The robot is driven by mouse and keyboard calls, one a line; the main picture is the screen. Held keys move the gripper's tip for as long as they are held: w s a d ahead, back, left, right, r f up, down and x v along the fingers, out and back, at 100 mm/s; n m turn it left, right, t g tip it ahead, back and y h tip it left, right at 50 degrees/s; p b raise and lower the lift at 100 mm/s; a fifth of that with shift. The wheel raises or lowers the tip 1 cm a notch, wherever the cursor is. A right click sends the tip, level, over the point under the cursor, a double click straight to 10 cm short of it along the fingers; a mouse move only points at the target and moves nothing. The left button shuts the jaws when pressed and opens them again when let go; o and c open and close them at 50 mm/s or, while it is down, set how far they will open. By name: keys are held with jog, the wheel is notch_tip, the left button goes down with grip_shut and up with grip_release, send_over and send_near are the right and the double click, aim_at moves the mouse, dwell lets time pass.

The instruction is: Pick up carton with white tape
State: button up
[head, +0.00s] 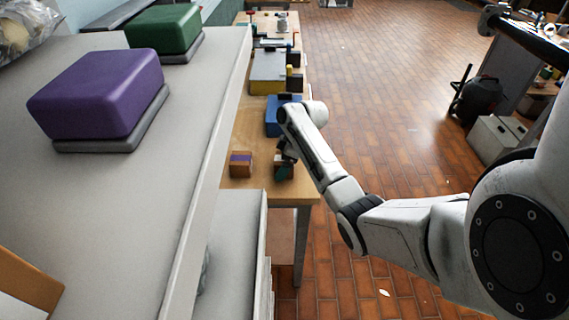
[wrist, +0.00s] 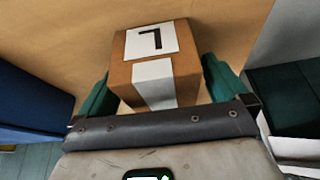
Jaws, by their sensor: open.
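The carton with white tape (wrist: 152,65) is a brown box. In the wrist view, a white tape strip runs down its near face, and a white label with a dark mark is on its top. My gripper (wrist: 157,78) is open, with one teal finger on each side of the carton. Whether the fingers touch it I cannot tell. In the head view, my gripper (head: 285,160) is low over the wooden table near its front edge, and it largely hides what is between its fingers.
A brown carton with purple tape (head: 241,164) stands left of my gripper on the wooden table (head: 262,190). A blue box (head: 272,118) is just behind. The grey shelf (head: 150,190) at left bears a purple box (head: 97,92) and a green box (head: 163,30).

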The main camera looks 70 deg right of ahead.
jog(key=shift+f, duration=0.1)
jog(key=c, duration=1.2)
